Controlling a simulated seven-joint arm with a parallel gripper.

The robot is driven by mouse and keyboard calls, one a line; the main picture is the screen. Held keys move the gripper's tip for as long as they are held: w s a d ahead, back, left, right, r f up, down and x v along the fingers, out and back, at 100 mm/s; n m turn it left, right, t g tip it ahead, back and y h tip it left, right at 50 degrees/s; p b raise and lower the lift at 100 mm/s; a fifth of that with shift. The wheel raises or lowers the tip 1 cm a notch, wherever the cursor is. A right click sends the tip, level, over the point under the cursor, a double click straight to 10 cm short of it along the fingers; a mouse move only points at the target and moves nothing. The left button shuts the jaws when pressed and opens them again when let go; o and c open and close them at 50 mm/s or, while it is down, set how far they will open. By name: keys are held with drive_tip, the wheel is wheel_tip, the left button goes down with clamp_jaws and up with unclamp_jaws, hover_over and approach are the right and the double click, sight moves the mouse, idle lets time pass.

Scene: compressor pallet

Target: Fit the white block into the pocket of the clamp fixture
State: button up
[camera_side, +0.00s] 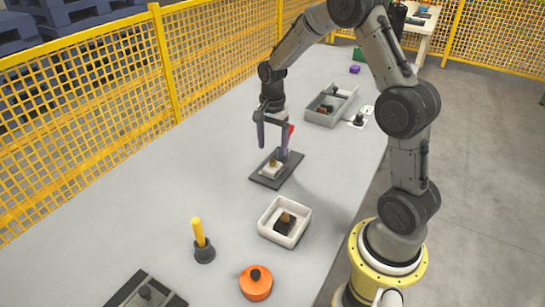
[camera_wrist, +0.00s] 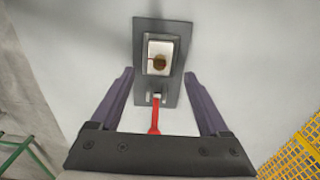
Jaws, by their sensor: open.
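The clamp fixture (camera_side: 288,172) is a dark plate on the table with a red handle, seen also in the wrist view (camera_wrist: 148,27). The white block (camera_side: 270,171) with a brownish knob on top sits at the fixture's pocket; it shows near the plate's far end in the wrist view (camera_wrist: 153,67). Whether it is fully seated I cannot tell. My gripper (camera_side: 272,148) is open and empty, above the fixture. In the wrist view its fingers (camera_wrist: 159,74) stand wide on either side of the plate, apart from the block. The red handle (camera_wrist: 154,121) points back between the fingers.
A white tray (camera_side: 264,227) holding a dark knobbed block, an orange round container (camera_side: 256,288) and a yellow peg in a dark holder (camera_side: 204,250) stand nearer the camera. A grey divided bin (camera_side: 318,117) lies behind. Yellow mesh fencing runs along the left. Table left of the fixture is clear.

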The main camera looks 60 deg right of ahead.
drive_tip(key=s+a+r+n+t, duration=0.1)
drive_tip(key=s+a+r+n, duration=0.3)
drive_tip(key=r, duration=0.4)
drive_tip(key=s+a+r+n+t, duration=0.2)
drive_tip(key=s+a+r+n, duration=0.25)
drive_tip(key=r, duration=0.35)
drive_tip(key=s+a+n+t, duration=0.1)
drive_tip(key=s+a+n, duration=0.2)
drive_tip(key=s, duration=0.3)
drive_tip(key=s+a+r+n+t, duration=0.1)
drive_tip(key=s+a+n, duration=0.2)
drive_tip(key=s+n, duration=0.3)
drive_tip(key=shift+s+a+r+t, duration=0.15)
drive_tip(key=shift+s+a+t, duration=0.15)
drive_tip(key=shift+s, duration=0.25)
drive_tip(key=shift+n, duration=0.25)
